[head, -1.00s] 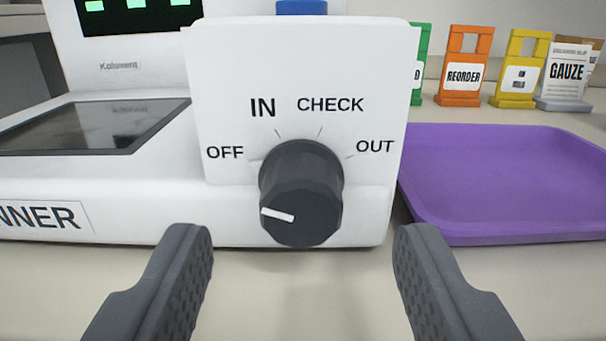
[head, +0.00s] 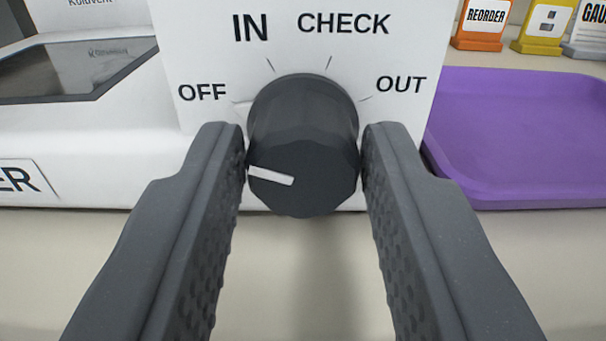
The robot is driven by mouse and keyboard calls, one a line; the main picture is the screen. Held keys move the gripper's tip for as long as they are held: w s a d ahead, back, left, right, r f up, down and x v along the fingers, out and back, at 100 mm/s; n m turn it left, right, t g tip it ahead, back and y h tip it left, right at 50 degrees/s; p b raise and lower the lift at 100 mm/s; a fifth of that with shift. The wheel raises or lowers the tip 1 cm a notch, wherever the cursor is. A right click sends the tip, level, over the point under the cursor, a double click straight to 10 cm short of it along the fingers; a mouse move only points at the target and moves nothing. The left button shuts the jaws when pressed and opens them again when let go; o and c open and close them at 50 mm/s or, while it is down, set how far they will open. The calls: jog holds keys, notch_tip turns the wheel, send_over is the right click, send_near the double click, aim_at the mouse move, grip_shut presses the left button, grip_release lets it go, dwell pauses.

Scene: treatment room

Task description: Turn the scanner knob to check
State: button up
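The scanner knob (head: 303,135) is a dark, faceted dial on the white front panel (head: 410,50) of the scanner. Its white pointer mark (head: 271,176) points left, to the OFF side. The labels OFF, IN, CHECK (head: 343,24) and OUT arc over the knob, each with a short tick line. My gripper (head: 303,165) has one finger on each side of the knob, left and right, and both fingertips appear to press against it. The fingers hide parts of the knob's sides.
A purple tray (head: 500,190) lies just right of the scanner, near my right finger. Orange (head: 483,42) and yellow (head: 541,45) holders stand behind it. The scanner's dark glass (head: 60,75) is at the left. The counter in front is clear.

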jog(key=shift+f+m, duration=0.1)
jog(key=shift+m, duration=0.2)
jog(key=shift+f+m+b, duration=0.1)
jog(key=shift+m+b, duration=0.5)
jog(key=shift+b, duration=0.05)
jog(key=m+b, duration=0.2)
jog(key=m, duration=0.1)
jog(key=shift+d+b, duration=0.1)
jog(key=shift+b, duration=0.25)
jog(key=m+b, duration=0.3)
jog(key=m, duration=0.1)
jog(key=shift+d+f, duration=0.1)
jog(key=m+b, duration=0.5)
jog(key=shift+f, duration=0.15)
jog(key=shift+m+b, duration=1.6)
jog(key=shift+m, duration=0.4)
jog(key=shift+d, duration=0.1)
